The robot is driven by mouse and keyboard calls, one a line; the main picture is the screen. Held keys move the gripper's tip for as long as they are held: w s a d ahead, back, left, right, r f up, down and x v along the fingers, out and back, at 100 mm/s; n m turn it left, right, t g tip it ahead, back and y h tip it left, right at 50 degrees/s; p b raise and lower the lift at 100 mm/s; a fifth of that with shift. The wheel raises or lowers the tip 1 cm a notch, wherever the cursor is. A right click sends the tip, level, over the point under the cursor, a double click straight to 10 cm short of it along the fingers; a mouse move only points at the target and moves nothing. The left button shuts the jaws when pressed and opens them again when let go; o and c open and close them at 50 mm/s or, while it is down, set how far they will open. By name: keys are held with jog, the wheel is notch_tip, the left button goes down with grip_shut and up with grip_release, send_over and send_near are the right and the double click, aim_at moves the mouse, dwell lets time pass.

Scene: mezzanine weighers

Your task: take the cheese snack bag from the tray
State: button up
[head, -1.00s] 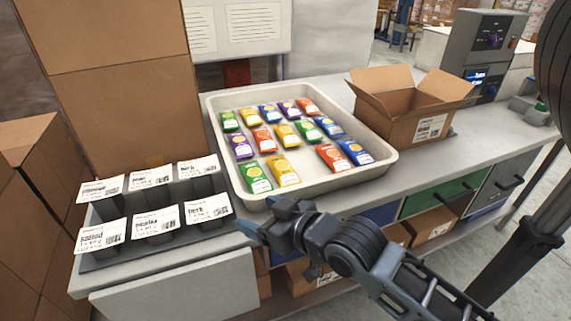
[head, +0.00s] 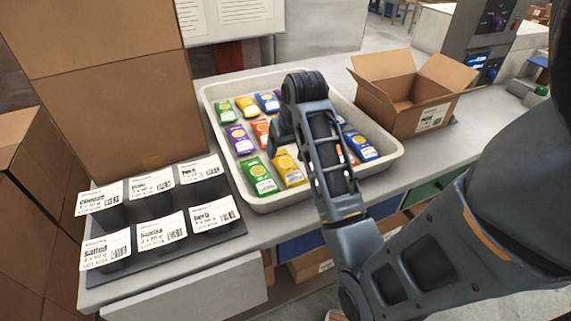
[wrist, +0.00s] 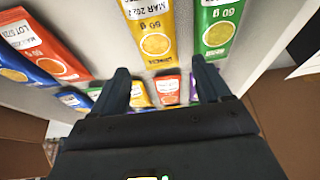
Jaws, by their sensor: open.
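The pale tray (head: 212,97) holds rows of coloured snack bags. A yellow bag (head: 289,168) lies in its front row, right of a green bag (head: 259,177). In the wrist view this yellow bag (wrist: 154,30) has a lemon-coloured disc and small print that looks like "cheese", though I cannot read it surely. Other yellow bags lie farther back (head: 246,107) and in the middle row (wrist: 140,94). My gripper (wrist: 162,75) is open and empty above the tray, its fingers apart over the bags.
An open cardboard box (head: 413,93) stands right of the tray. A dark rack of labelled cards (head: 235,231) sits left of it. Tall cartons (head: 104,90) rise at the back left. The tray's raised rim surrounds the bags, which lie close together.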

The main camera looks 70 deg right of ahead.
aim_at(283, 157)
jog(key=shift+p+x, duration=0.5)
jog(key=shift+x, duration=3.05)
jog(key=shift+d+r, duration=0.15)
jog(key=c, duration=0.8)
